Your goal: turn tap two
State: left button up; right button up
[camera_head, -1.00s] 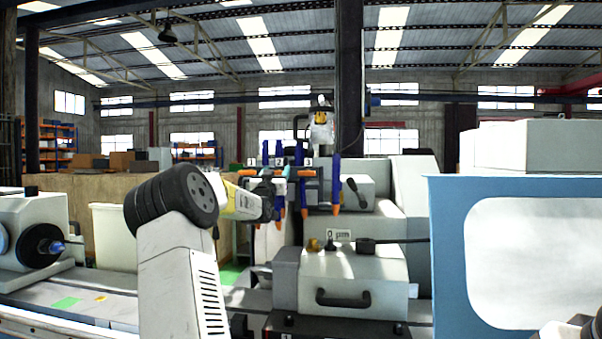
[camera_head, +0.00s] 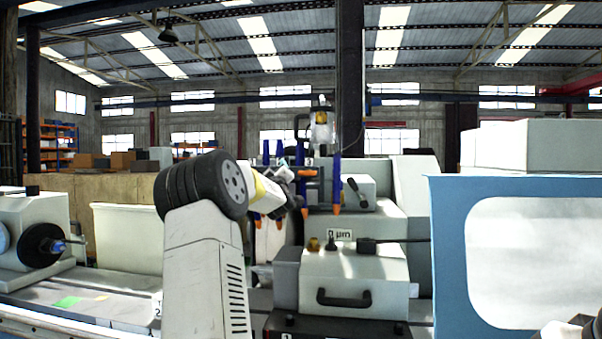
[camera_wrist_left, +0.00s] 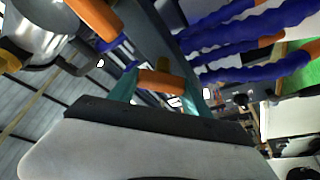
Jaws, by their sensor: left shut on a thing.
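In the left wrist view, my left gripper's teal fingers (camera_wrist_left: 160,88) are shut on an orange tap handle (camera_wrist_left: 158,80). Another orange handle (camera_wrist_left: 94,18) shows at the upper left there. I cannot read which number the held tap has. My right gripper is not in view.
A white machine block with a black handle (camera_head: 343,298) stands in front of the taps. A blue-framed panel (camera_head: 447,260) stands at the right. A cream box (camera_head: 128,238) is behind my left arm. Several blue hoses (camera_wrist_left: 245,45) run close beside my left gripper in the wrist view.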

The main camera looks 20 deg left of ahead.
pick_arm(q)
jog(key=n+g, duration=0.1)
jog(key=n, duration=0.1)
jog(key=n+g, duration=0.1)
jog(key=n, duration=0.2)
jog(key=shift+n+y, duration=0.3)
jog(key=shift+y, duration=0.1)
jog(key=shift+a+f+n+g, duration=0.15)
jog(key=shift+n+g, duration=0.85)
jog(key=shift+n, duration=1.2)
jog(key=shift+f, duration=0.1)
jog(key=o, duration=1.4)
jog(key=shift+c, duration=0.2)
jog(key=v, duration=0.7)
jog(key=shift+s, duration=0.35)
jog(key=shift+d, duration=0.25)
